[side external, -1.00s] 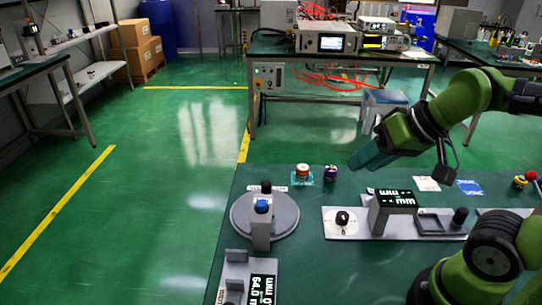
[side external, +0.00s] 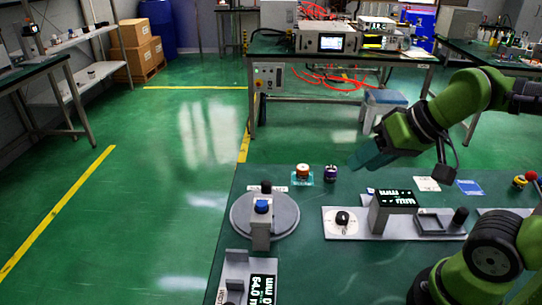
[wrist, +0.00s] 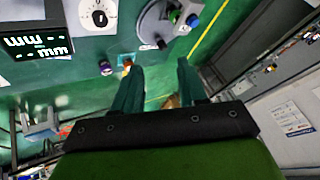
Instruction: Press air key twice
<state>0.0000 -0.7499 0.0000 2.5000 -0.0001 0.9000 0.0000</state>
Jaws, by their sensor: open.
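My gripper (side external: 362,158) is open and empty, above the far part of the green table. In the wrist view its two teal fingers (wrist: 157,80) are spread apart with nothing between them. No key is legibly marked as the air key. An orange-topped button (side external: 302,170) on a teal base and a dark purple button (side external: 331,172) stand at the table's far edge, left of and below the fingers in the side view. In the wrist view the orange button (wrist: 127,62) is near the left fingertip, apart from it.
A round grey stand (side external: 240,215) with a blue-topped post (side external: 262,206) is at the left. A grey plate (side external: 378,228) carries a black knob (side external: 342,217) and a lit display box (side external: 395,198). Another display (side external: 262,290) is at the front. Red and yellow knobs (side external: 520,182) stand far right.

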